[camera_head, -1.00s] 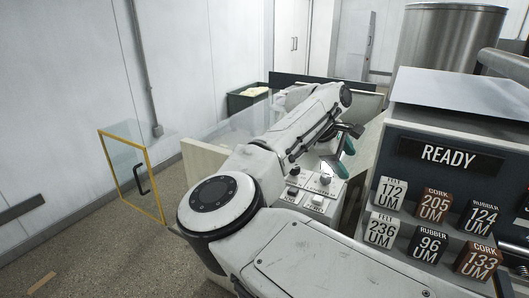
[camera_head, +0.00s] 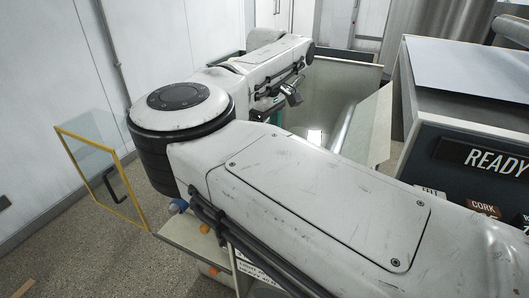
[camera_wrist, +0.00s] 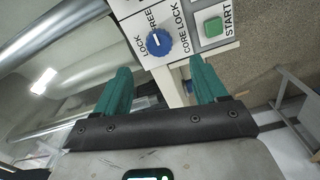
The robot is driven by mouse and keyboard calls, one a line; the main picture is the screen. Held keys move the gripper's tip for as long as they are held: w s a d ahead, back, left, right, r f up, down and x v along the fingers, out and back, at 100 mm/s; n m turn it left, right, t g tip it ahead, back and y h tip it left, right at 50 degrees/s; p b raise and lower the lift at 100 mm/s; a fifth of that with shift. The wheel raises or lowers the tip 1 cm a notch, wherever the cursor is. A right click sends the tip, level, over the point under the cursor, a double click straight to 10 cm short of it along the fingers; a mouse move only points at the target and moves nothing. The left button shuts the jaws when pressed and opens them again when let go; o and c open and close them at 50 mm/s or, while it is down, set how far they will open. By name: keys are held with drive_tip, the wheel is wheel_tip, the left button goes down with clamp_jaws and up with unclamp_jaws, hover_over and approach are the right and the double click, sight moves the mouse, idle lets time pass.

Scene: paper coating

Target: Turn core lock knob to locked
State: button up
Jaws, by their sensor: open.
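The core lock knob (camera_wrist: 158,40) is a round blue knob with a white pointer line, on a pale panel (camera_wrist: 188,14) at the top of the wrist view. Labels LOCK, FREE and CORE LOCK surround it. The pointer line seems to lie nearer FREE than LOCK. My gripper (camera_wrist: 160,80) has two teal fingers, spread apart and empty, with their tips a little short of the knob and to either side of it. In the head view my gripper is mostly hidden behind my arm.
A green START button (camera_wrist: 213,27) sits right of the knob. Metal rollers (camera_wrist: 75,30) lie to the left. In the head view a yellow-framed glass door (camera_head: 100,175) stands at left, and a dark cabinet with a READY display (camera_head: 490,160) at right.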

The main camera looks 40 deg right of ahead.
wheel_tip(320, 180, down, 9)
drive_tip(key=shift+r+p, duration=0.1)
drive_tip(key=shift+p, duration=0.7)
drive_tip(key=c, duration=1.1)
